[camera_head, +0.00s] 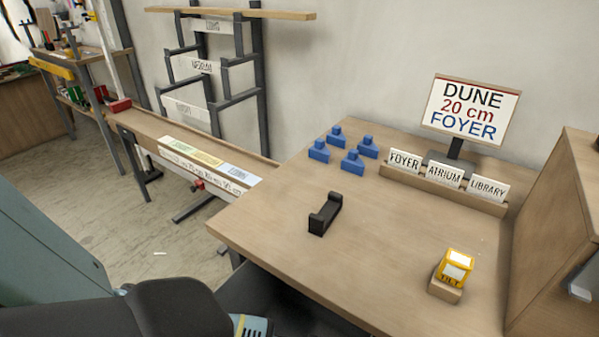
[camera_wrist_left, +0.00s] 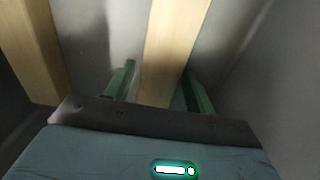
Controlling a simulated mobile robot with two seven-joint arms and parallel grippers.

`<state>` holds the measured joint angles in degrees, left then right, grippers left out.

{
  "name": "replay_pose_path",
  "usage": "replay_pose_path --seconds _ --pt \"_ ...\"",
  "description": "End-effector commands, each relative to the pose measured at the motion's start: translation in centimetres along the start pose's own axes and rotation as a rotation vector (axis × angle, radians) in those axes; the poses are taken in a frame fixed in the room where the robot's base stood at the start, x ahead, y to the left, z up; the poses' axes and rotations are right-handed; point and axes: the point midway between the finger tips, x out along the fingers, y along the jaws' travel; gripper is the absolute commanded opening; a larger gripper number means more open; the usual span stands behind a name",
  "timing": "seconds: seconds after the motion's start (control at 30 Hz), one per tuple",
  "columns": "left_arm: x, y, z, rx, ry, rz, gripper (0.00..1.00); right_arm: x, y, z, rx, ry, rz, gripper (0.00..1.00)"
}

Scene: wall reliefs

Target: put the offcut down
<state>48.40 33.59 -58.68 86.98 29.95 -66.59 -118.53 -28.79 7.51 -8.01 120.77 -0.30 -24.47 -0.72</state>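In the left wrist view, a pale wooden piece (camera_wrist_left: 172,40), which I take for the offcut, runs up between the two green fingers of my left gripper (camera_wrist_left: 160,84). The fingers lie close along both its sides, so the gripper looks shut on it. Its lower end is hidden behind the gripper body, and its upper end runs out of the picture. Neither gripper shows in the head view, and no piece held by me is seen there. My right gripper is in no view.
A second wooden strip (camera_wrist_left: 35,50) lies left of the gripper. In the head view, the table (camera_head: 275,225) holds blue blocks (camera_head: 352,163), a black cradle (camera_head: 325,214), a yellow tilt gauge (camera_head: 456,265), name cards (camera_head: 443,174) and a sign (camera_head: 470,108). A long bench (camera_head: 160,128) stands left.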

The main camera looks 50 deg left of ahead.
Motion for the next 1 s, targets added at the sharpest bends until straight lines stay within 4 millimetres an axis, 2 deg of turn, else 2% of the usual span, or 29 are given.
replay_pose_path --seconds 0.33,0.47,0.8,1.0 --pt "-0.1 0.0 0.0 0.000 0.000 0.000 0.62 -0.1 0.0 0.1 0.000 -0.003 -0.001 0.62" --pt "-1.1 0.0 0.1 0.001 -0.002 -0.002 0.62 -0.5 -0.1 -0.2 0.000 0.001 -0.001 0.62" --pt "-7.6 0.0 0.2 0.002 -0.005 -0.002 0.62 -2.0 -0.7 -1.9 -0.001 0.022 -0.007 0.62" --pt "-10.8 0.0 0.1 0.001 -0.003 -0.001 0.62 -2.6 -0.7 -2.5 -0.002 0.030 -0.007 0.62"
